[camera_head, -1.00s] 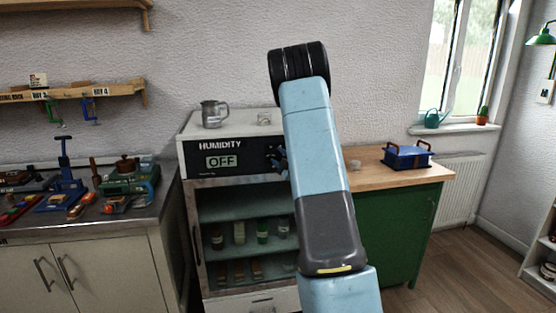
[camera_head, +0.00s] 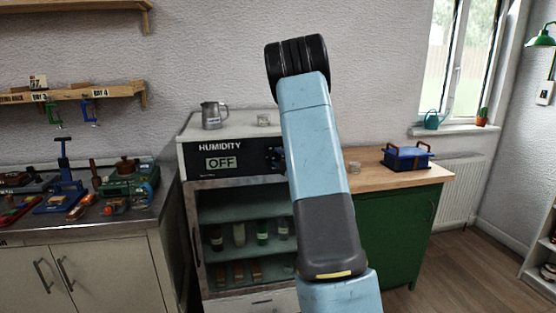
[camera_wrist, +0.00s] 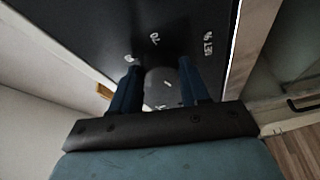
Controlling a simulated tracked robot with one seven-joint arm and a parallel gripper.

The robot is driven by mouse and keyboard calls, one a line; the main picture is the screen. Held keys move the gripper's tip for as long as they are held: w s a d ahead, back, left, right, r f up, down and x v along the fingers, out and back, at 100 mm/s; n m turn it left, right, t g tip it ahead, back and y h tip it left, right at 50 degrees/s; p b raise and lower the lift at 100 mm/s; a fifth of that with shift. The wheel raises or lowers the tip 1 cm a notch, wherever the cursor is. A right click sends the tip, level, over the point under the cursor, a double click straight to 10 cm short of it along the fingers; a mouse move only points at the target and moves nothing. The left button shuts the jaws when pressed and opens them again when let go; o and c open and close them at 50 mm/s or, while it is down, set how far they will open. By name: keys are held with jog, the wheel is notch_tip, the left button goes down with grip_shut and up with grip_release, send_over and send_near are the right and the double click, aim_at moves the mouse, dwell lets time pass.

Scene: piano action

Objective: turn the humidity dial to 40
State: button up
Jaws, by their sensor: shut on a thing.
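The humidity cabinet (camera_head: 190,165) has a black front panel marked HUMIDITY, and its display (camera_head: 221,162) reads OFF. The dial (camera_wrist: 160,88) shows in the wrist view as a dark round knob between the two blue fingers of my gripper (camera_wrist: 158,74). The fingers are shut on it from both sides. Pale markings surround it on the panel, including SET % at the right; the others are hard to read at this angle. The dial's pointer is not clear. In the head view my arm covers most of the dial area, with only dark gripper parts (camera_head: 274,158) showing.
A metal jug (camera_head: 212,115) and a small clear container (camera_head: 263,120) stand on the cabinet. A wooden-topped green cabinet with a blue box (camera_head: 407,158) is at the right. A tool-covered bench (camera_head: 90,228) is at the left.

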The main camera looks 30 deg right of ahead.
jog(key=shift+a+f, duration=0.2)
jog(key=shift+a, duration=0.1)
jog(key=o, duration=0.8)
jog(key=shift+w, duration=0.1)
jog(key=shift+c, duration=0.2)
jog(key=shift+o, duration=1.4)
jog(key=shift+d, duration=0.15)
jog(key=shift+r, duration=0.1)
jog(key=shift+s+d, duration=0.1)
jog(key=shift+s, duration=0.2)
jog(key=s+d, duration=0.1)
jog(key=s, duration=1.2)
jog(key=shift+d+f, duration=0.25)
jog(key=shift+f, duration=0.05)
